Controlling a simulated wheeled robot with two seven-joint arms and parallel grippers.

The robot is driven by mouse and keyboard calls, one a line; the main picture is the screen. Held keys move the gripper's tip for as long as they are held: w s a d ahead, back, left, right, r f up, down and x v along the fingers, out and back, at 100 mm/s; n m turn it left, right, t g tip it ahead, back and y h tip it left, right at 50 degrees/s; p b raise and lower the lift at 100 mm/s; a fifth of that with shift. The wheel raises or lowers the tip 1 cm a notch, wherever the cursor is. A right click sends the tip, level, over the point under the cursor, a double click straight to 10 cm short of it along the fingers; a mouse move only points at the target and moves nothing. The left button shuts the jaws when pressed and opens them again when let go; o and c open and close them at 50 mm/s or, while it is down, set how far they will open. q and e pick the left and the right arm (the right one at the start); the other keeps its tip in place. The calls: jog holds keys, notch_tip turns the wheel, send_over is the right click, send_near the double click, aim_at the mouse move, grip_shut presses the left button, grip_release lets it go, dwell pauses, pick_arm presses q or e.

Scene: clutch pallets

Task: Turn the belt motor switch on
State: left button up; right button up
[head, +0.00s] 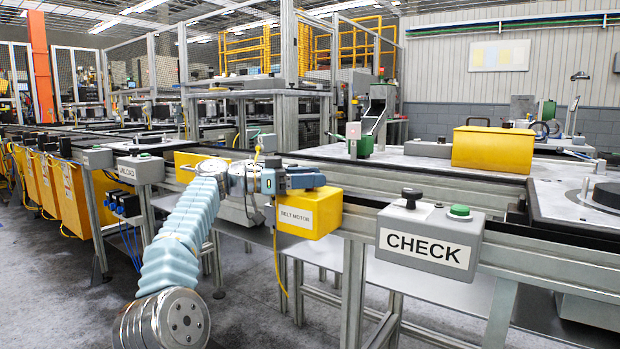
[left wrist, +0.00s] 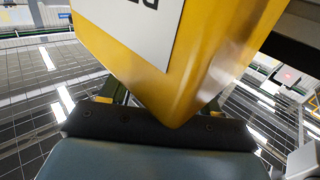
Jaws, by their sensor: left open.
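The yellow belt motor box (head: 315,219) with a white BELT MOTOR label hangs on the conveyor's side rail in the middle of the head view. My left gripper (head: 312,180) is open at the top of this box, its fingers pointing right. I cannot tell whether it touches the box. The switch itself cannot be made out; the gripper covers part of the box top. In the left wrist view, the yellow box (left wrist: 205,65) fills the upper middle, very close, with part of its label. The dark gripper edge (left wrist: 160,130) lies across below it. My right gripper is not in view.
A grey CHECK box (head: 428,243) with a black knob and a green button stands to the right. A yellow cover (head: 492,148) sits on the conveyor behind. A yellow cable hangs beside my wrist.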

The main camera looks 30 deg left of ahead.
pick_arm(q)
jog(key=p+v, duration=0.1)
jog(key=v, duration=1.2)
jog(key=shift+s+a, duration=0.2)
jog(key=shift+a, duration=0.05)
